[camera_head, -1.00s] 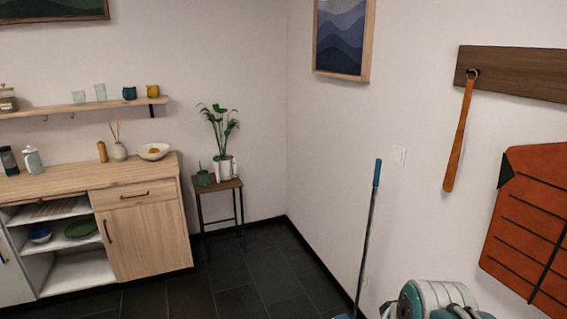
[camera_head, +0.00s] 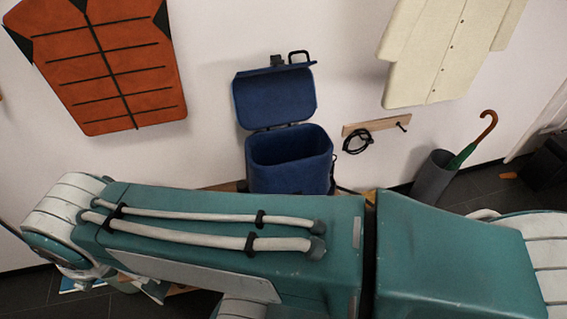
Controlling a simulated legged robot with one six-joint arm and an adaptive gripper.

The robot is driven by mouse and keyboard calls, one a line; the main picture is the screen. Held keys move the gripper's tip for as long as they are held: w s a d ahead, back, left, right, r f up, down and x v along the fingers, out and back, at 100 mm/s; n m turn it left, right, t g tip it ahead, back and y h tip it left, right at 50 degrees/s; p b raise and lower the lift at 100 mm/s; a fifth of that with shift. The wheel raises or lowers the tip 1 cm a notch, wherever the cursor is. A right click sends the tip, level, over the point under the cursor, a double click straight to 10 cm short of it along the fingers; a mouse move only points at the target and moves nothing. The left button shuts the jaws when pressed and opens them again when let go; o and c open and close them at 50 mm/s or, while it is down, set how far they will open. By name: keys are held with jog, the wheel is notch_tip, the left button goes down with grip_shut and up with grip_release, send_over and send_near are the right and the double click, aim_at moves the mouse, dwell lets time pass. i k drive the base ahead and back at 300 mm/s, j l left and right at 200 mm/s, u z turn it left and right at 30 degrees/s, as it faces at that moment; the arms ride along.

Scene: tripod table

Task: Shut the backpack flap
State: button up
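The blue backpack (camera_head: 290,176) stands upright against the wall in the head view, just beyond my arm. Its flap (camera_head: 277,97) is open, raised up and leaning back toward the wall, with its inner side facing me. The opening of the body is uncovered and shows a dark inside. A dark loop handle (camera_head: 299,56) shows at the top behind the flap. My arm lies across the lower part of the view and hides the backpack's bottom. I cannot make out my gripper.
An orange vest (camera_head: 105,65) and a cream coat (camera_head: 445,50) hang on the wall. A wooden hook rail (camera_head: 376,126) holds a black cord right of the backpack. A grey stand (camera_head: 434,176) with a green umbrella (camera_head: 468,152) is farther right. A wooden edge shows behind my arm.

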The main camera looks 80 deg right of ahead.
aim_at(263, 98)
jog(key=z, duration=0.85)
jog(key=k+z, duration=0.1)
jog(key=z, duration=0.35)
jog(key=l+z, duration=0.1)
jog(key=z, duration=0.75)
jog(key=l+z, duration=0.1)
jog(key=z, duration=0.35)
jog(key=i+l+u, duration=0.15)
jog(key=l, duration=0.15)
jog(key=l+u, duration=0.2)
jog(key=i+l+u, duration=0.15)
jog(key=l, duration=0.3)
